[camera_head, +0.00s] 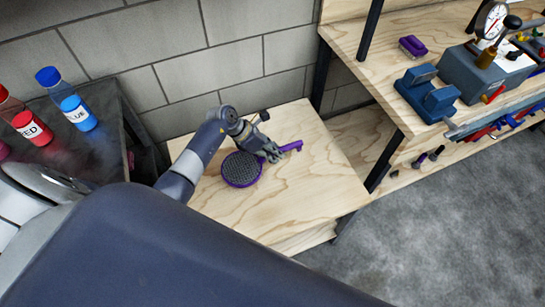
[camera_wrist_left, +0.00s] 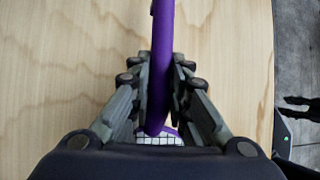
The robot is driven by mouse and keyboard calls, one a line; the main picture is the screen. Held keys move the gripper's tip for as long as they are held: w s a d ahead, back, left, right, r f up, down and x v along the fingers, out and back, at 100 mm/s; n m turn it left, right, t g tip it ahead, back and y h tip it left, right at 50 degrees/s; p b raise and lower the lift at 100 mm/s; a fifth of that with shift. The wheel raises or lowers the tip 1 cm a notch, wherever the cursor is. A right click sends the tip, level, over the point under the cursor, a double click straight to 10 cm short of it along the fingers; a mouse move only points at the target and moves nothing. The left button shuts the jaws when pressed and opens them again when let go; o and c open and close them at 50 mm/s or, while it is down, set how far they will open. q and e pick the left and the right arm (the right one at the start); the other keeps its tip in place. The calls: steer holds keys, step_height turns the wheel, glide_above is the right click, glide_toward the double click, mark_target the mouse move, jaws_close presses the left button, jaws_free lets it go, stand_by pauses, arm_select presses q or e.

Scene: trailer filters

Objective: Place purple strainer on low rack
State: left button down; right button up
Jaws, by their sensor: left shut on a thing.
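The purple strainer (camera_head: 241,170) is round, with a dark mesh and a purple handle that points to the right. It is over a light wooden surface (camera_head: 315,185) in the head view; I cannot tell if it touches the wood. My left gripper (camera_head: 271,150) is shut on the strainer between its disc and the handle's end. In the left wrist view the purple strainer (camera_wrist_left: 160,60) shows as a narrow upright strip between the fingers of the left gripper (camera_wrist_left: 158,90).
A dark table at the left holds a red bottle (camera_head: 30,127) and a blue bottle (camera_head: 78,112). A wooden workbench (camera_head: 365,45) at the right carries a blue vise (camera_head: 427,95), a gauge (camera_head: 491,20) and a purple object (camera_head: 412,46). A block wall stands behind. Grey floor is clear at lower right.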

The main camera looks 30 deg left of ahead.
arm_select(q)
steer(key=shift+s+f, duration=0.15)
steer(key=shift+f, duration=1.3)
steer(key=shift+f+b, duration=0.65)
steer(key=shift+b, duration=0.05)
steer(key=c, duration=1.5)
jaws_free()
